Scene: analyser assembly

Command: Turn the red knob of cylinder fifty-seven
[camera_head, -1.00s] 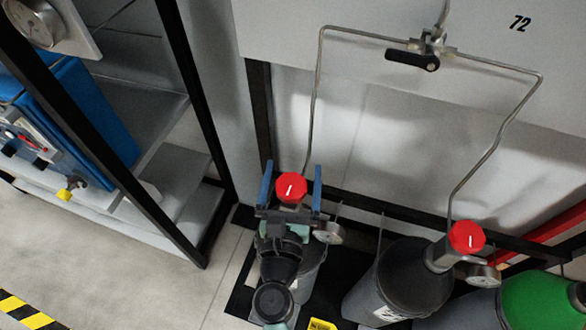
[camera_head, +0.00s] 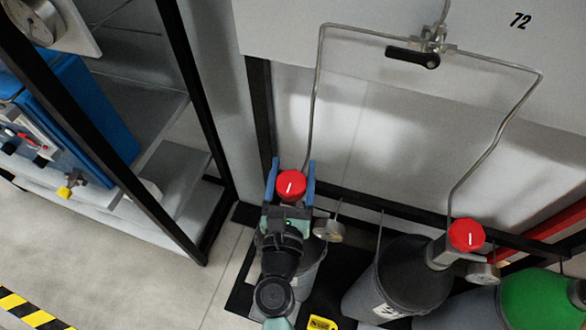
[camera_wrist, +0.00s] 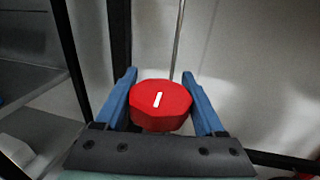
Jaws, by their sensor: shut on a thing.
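A red knob (camera_head: 290,184) with a white mark sits on top of the left grey cylinder (camera_head: 312,268). My gripper (camera_head: 291,172) has its two blue fingers shut on this knob, one on each side. In the wrist view the red knob (camera_wrist: 160,104) lies between the blue fingers (camera_wrist: 161,100), its white mark nearly upright and leaning slightly right. A second red knob (camera_head: 466,235) tops the grey cylinder (camera_head: 408,278) to the right. My arm hides much of the left cylinder. No number fifty-seven is readable.
Thin pipes (camera_head: 318,100) run from both cylinders up to a black-handled valve (camera_head: 413,58) on the wall, near the number 72. Small gauges (camera_head: 329,231) stand beside the knobs. A black frame post (camera_head: 190,120) rises at left. A green cylinder (camera_head: 540,298) is at right.

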